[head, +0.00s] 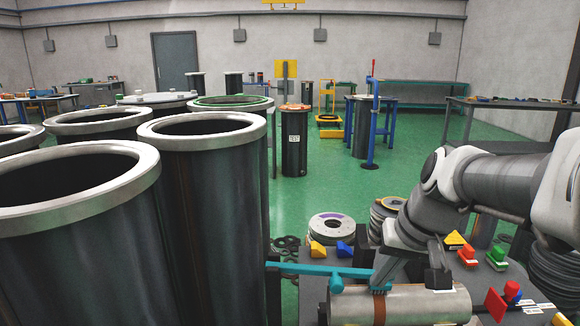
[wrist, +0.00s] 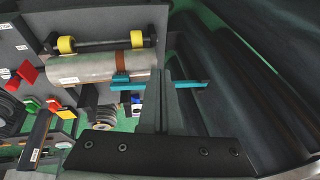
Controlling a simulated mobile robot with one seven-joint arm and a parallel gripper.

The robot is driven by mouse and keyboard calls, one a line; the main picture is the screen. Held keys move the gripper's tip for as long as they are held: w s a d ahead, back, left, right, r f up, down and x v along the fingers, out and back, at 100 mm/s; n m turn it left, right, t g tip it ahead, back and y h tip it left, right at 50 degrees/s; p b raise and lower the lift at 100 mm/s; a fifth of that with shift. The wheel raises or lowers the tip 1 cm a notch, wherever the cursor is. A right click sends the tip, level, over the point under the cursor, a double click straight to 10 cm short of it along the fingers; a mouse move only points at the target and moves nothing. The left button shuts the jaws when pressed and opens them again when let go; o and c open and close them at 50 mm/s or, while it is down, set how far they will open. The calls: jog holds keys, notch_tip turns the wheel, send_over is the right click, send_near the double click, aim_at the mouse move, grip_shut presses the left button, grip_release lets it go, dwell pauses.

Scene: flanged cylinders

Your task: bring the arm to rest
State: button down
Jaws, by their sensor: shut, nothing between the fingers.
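My arm (head: 500,185) reaches in from the right in the head view, bent down at the wrist. My gripper (head: 380,280) points down over the bench, beside a teal bar with a crosspiece (head: 325,270). In the wrist view my gripper (wrist: 156,75) has its two grey fingers together, with nothing seen between them. The teal bar (wrist: 185,85) passes close to the fingertips there; I cannot tell whether they touch. A lying grey cylinder (head: 430,303) with a brown band is just below my gripper. It also shows in the wrist view (wrist: 90,70).
Large dark flanged cylinders (head: 215,200) stand close on the left. Red, yellow and green blocks (head: 467,255) lie on the bench right of my gripper. A stacked ring (head: 332,228) sits behind it. Green floor (head: 330,175) is open farther back.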

jog(key=s+a+f+n+t+h+b, duration=0.1)
jog(key=s+a+t+h, duration=0.1)
jog(key=s, duration=1.2)
notch_tip(320, 180, up, 18)
jog(key=p, duration=1.8)
jog(key=shift+d+r+p, duration=0.2)
jog(key=shift+r+p, duration=0.05)
jog(key=shift+p, duration=0.15)
jog(key=shift+w+d, duration=0.1)
